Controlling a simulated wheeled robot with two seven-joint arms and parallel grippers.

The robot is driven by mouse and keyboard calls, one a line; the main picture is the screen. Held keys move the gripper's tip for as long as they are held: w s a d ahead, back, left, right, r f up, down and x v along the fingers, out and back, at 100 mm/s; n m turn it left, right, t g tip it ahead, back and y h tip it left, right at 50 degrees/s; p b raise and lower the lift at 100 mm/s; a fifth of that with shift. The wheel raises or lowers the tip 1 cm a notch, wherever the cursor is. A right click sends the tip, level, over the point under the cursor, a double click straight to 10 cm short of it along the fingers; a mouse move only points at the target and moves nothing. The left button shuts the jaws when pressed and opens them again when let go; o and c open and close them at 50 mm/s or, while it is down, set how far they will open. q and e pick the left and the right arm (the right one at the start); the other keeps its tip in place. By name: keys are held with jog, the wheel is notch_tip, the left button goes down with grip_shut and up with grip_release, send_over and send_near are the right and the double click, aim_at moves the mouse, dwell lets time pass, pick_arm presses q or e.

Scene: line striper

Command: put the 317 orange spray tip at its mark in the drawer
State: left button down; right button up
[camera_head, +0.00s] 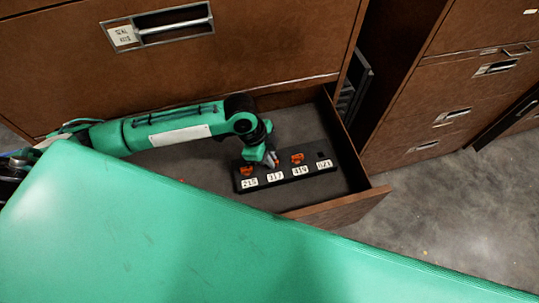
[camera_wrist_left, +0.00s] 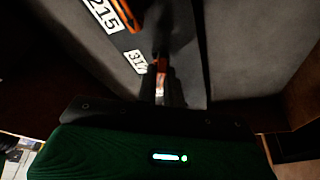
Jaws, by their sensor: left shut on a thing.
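The open drawer (camera_head: 213,172) has a dark floor and holds a black rack (camera_head: 268,185) with white number labels. The 317 label (camera_head: 275,177) is second from the left; the wrist view also shows it (camera_wrist_left: 136,62). My left gripper (camera_head: 273,162) points down at the rack just behind that label. It is shut on a small orange spray tip (camera_wrist_left: 161,66), mostly hidden by the fingers. The tip is at the 317 place, but I cannot tell whether it is seated or just above it.
Orange tips stand behind the 215 label (camera_head: 246,171) and the 419 label (camera_head: 297,158). The place at the rack's right end looks empty. Drawer walls (camera_head: 345,207) surround the rack. Brown cabinets (camera_head: 465,75) stand to the right.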

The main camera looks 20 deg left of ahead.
pick_arm(q)
jog(key=shift+f, duration=0.55)
jog(key=c, duration=1.1)
grip_release()
jog(key=p+v, duration=0.3)
jog(key=shift+a+r+p, duration=0.1)
jog(key=shift+r+p, duration=0.2)
jog(key=shift+r, duration=0.1)
jog(key=p+v, duration=0.3)
jog(key=shift+s+r, duration=0.1)
